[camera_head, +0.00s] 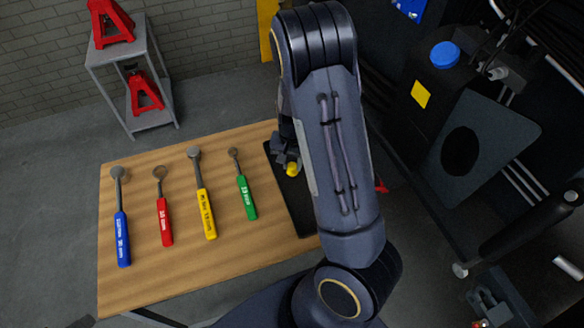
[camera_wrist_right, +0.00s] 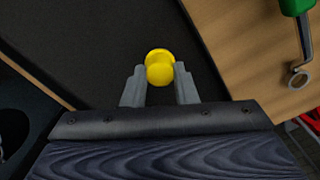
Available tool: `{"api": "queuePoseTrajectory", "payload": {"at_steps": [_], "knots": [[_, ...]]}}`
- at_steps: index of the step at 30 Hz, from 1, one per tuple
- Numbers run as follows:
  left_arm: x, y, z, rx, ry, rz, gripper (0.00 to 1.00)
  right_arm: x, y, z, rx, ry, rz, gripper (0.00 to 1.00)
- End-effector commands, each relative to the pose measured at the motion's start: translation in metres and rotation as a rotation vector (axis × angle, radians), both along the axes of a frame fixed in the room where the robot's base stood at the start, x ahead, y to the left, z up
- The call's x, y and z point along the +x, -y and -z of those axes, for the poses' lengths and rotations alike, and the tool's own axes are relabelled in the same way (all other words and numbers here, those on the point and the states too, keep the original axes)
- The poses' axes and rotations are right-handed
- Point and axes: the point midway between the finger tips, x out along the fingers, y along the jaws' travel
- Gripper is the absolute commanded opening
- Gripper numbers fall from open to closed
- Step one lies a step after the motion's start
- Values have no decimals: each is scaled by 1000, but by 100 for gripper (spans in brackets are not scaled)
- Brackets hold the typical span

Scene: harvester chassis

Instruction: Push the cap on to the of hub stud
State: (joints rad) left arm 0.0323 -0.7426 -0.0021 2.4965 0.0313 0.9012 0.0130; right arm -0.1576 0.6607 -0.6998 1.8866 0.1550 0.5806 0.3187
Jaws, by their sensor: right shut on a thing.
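My right gripper (camera_head: 287,158) is over the right side of the table, partly hidden by my own arm. A yellow cap (camera_head: 292,170) shows at its fingertips. In the right wrist view, the two grey fingers of the gripper (camera_wrist_right: 159,82) are shut on the yellow cap (camera_wrist_right: 159,67), which has a round flange and a rounded knob. Below the cap is a dark mat (camera_head: 297,212), which also fills much of the wrist view (camera_wrist_right: 90,40). I cannot tell whether the cap touches the mat. I cannot make out the hub stud in either view. My left gripper is not in view.
The wooden table (camera_head: 150,285) holds tools with blue (camera_head: 122,238), red (camera_head: 165,222), yellow (camera_head: 207,215) and green (camera_head: 246,198) handles. Dark machinery with a blue cap (camera_head: 445,54) stands at right. A grey shelf (camera_head: 115,55) with red jacks stands behind.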

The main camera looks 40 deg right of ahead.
Motion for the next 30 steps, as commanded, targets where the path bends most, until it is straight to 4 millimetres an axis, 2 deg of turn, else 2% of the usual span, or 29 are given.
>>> {"api": "queuePoseTrajectory", "payload": {"at_steps": [1,13,24,28,30], "knots": [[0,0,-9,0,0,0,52,0,0,-10,0,1,0,13],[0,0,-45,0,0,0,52,0,0,-50,0,1,-1,13],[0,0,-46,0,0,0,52,0,-1,-53,0,0,-3,13],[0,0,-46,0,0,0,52,7,-16,-55,4,0,-88,13],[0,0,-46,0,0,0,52,13,-36,-58,8,0,-198,13]]}}
